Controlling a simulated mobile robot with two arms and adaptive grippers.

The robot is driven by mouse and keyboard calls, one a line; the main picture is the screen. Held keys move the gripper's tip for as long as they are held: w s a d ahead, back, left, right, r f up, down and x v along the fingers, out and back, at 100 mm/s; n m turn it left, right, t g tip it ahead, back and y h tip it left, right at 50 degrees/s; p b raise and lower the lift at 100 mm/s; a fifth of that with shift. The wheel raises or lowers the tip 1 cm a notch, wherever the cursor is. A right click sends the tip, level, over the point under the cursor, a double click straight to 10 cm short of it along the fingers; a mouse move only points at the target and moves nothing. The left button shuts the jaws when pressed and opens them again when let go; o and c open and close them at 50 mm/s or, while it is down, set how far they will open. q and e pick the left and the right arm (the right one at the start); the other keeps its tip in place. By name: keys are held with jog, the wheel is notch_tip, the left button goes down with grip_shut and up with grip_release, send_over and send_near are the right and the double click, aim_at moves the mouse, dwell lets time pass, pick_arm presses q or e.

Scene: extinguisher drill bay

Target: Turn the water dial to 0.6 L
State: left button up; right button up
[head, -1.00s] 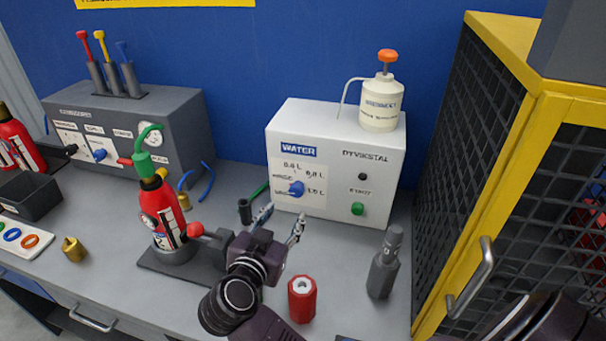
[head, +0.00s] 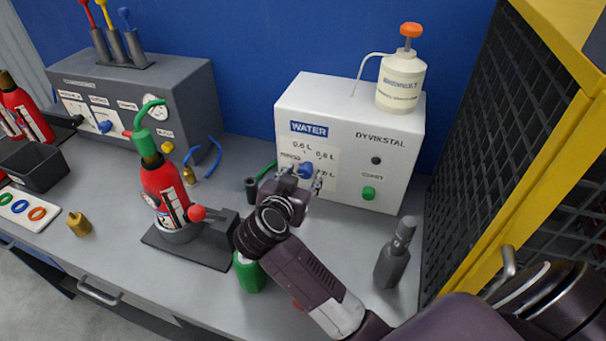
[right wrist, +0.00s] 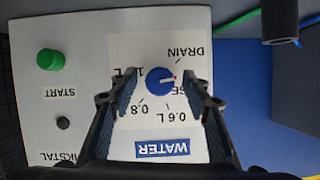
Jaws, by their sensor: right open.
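The white water box (head: 350,140) stands at the back of the bench with a blue dial (head: 306,170) on its front. The dial also shows in the right wrist view (right wrist: 160,81), upside down, with labels DRAIN, one ending in "SE", 0.6 L, 0.8 and a partly hidden one around it. Its reddish-white mark points toward the "SE" label, between DRAIN and 0.6 L. My right gripper (head: 302,183) is open at the dial. In the right wrist view its fingers (right wrist: 160,88) stand on either side of the dial, with gaps visible. My left gripper is not in view.
A green start button (head: 369,193) is right of the dial. A pump bottle (head: 401,80) stands on the box. A red extinguisher (head: 165,190) stands left of my arm, a dark grey bottle (head: 396,254) right. A yellow-framed cage (head: 500,200) bounds the right side.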

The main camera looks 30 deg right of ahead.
jog(key=shift+w+d+f, duration=0.1)
jog(key=shift+d, duration=0.05)
jog(key=shift+c, duration=0.3)
jog(key=c, duration=1.1)
jog(key=m+t+y+p, duration=0.1)
jog(key=m+p, duration=0.1)
jog(key=p, duration=0.1)
jog(key=shift+m+t+p, duration=0.5)
jog(key=shift+m+p, duration=0.2)
jog(key=shift+p, duration=0.2)
jog(key=shift+m+t+y+p, duration=0.3)
jog(key=shift+m+t+p, duration=0.1)
jog(key=shift+m, duration=0.2)
jog(key=shift+f, duration=0.1)
